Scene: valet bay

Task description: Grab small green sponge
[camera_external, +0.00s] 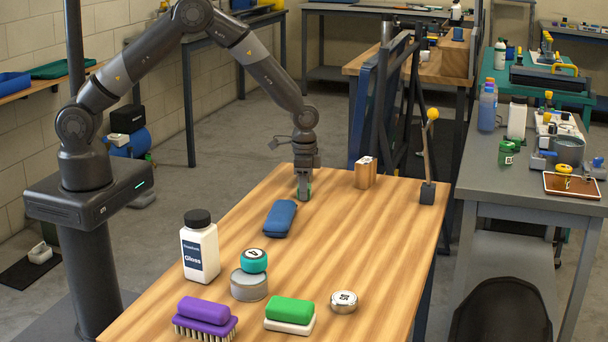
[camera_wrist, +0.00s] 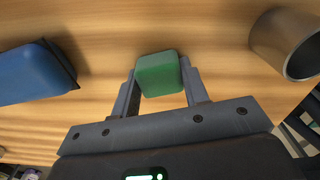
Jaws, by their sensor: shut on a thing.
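The small green sponge (camera_wrist: 159,74) is a green block between the fingertips of my gripper (camera_wrist: 160,88) in the wrist view. A finger touches it on each side. In the external view my gripper (camera_external: 304,192) points straight down at the far part of the wooden table, and only a bit of green shows between its fingers. The gripper is shut on the sponge at or just above the tabletop; I cannot tell whether it touches the wood.
A blue case (camera_external: 280,218) lies close by on the wooden table (camera_external: 355,230). A copper-brown block-like holder (camera_external: 365,172) stands to the right. Nearer are a white Gloss bottle (camera_external: 200,248), a tin (camera_external: 249,286) with a teal-topped round item (camera_external: 254,261), a purple brush (camera_external: 205,315) and a green-and-white block (camera_external: 290,313).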

